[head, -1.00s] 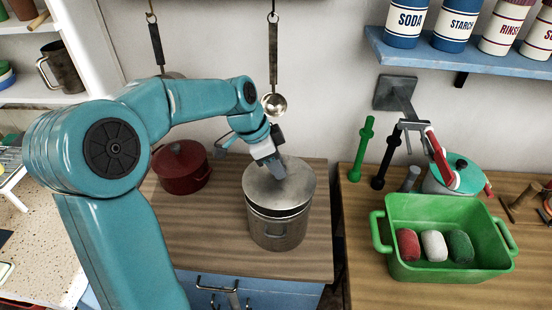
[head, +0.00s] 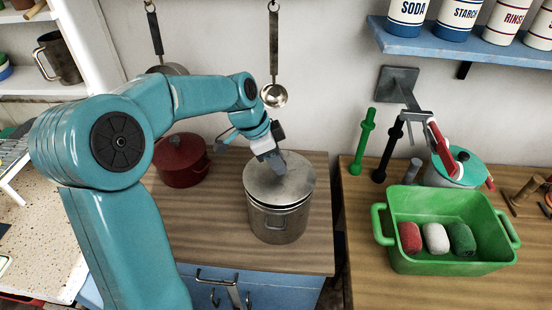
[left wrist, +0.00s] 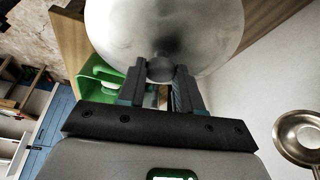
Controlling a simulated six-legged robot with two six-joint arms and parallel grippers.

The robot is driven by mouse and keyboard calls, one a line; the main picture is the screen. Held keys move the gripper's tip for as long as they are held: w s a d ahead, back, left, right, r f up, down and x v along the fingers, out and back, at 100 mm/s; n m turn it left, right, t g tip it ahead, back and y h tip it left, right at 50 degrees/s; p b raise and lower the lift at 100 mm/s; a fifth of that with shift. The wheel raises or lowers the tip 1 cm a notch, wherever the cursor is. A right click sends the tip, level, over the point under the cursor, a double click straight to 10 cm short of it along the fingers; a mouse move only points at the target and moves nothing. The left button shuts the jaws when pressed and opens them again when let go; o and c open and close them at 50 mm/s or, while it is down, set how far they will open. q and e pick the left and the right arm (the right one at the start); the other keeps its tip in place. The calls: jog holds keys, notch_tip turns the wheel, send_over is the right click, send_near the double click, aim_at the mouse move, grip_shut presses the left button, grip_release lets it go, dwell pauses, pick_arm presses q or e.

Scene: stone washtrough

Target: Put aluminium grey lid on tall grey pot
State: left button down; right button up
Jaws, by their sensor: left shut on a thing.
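My left gripper (head: 272,162) is above the counter, pointing down, with its fingers shut on the knob of the aluminium grey lid (head: 292,184). The left wrist view shows the fingers either side of the dark round knob, with the pale lid (left wrist: 165,25) beyond. The lid is level and directly over the tall grey pot (head: 278,225), roughly lined up with it. A thin pale line shows between lid and pot; I cannot tell whether the lid touches the rim. The lid hides the pot's opening. My right gripper is not in view.
A dark red lidded pot (head: 181,160) stands left of the tall pot. A green tub (head: 450,255) with several coloured pieces is on the right counter. A ladle (head: 274,92) hangs behind. A gap separates the two counters. The wood in front of the pot is clear.

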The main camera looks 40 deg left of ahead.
pick_arm(q)
jog(key=shift+w, duration=0.1)
jog(key=shift+f, duration=0.1)
dwell(0.5)
jog(key=shift+s, duration=0.2)
jog(key=shift+f+b, duration=0.2)
jog(key=shift+b, duration=0.3)
jog(key=shift+w+f+b, duration=0.1)
jog(key=shift+f+b, duration=0.25)
jog(key=shift+f, duration=0.05)
jog(key=shift+r, duration=0.15)
dwell(0.4)
jog(key=shift+f+b, duration=0.25)
jog(key=shift+b, duration=0.1)
dwell(0.4)
